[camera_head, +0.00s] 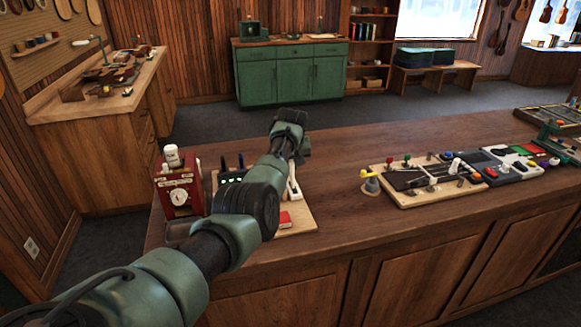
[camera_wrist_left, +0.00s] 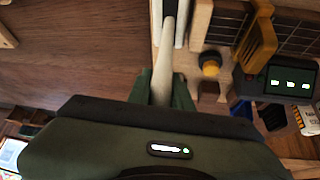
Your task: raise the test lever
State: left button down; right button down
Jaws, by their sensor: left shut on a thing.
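The test lever (camera_wrist_left: 168,45) shows in the left wrist view as a pale cream bar running down between my fingers. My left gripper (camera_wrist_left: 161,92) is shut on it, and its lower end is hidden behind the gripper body. In the head view my left arm reaches over the counter, and the left gripper (camera_head: 300,150) is above the wooden test board (camera_head: 303,215). A white part (camera_head: 293,186) shows just below the gripper there; I cannot tell whether it is the lever or its mount. My right gripper is not in view.
A second board with controls (camera_head: 425,180) lies right. Bare counter (camera_head: 340,160) lies between.

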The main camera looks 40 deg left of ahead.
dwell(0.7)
pick_arm(q)
jog(key=c, duration=1.3)
grip_release()
jog(key=shift+w+a+f, duration=0.1)
jog(key=shift+v, duration=0.8)
jog(key=shift+b+v, duration=0.45)
jog(key=shift+v, duration=2.65)
jog(key=shift+w+a, duration=0.1)
